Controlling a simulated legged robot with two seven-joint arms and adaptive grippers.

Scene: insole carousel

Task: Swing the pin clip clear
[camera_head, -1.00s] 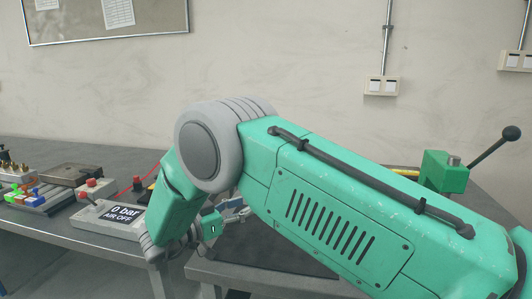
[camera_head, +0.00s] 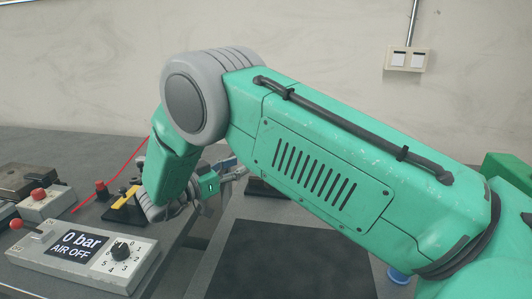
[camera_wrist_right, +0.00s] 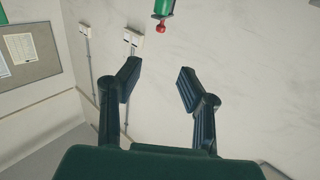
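I cannot make out the pin clip in either view. My right gripper (camera_head: 236,172) is small and partly hidden behind my own arm in the head view, above the gap between the benches. In the right wrist view my right gripper (camera_wrist_right: 158,78) has its two dark fingers spread apart with nothing between them. Beyond the fingers, at the top edge of that view, a green part with a red tip (camera_wrist_right: 162,22) shows, cut off by the frame. My left gripper is in neither view.
A control box (camera_head: 85,250) reading "0 bar AIR OFF" stands at the lower left. Behind it are a red-button box (camera_head: 45,205) and a red line (camera_head: 108,185). A dark mat (camera_head: 290,265) lies clear at the front.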

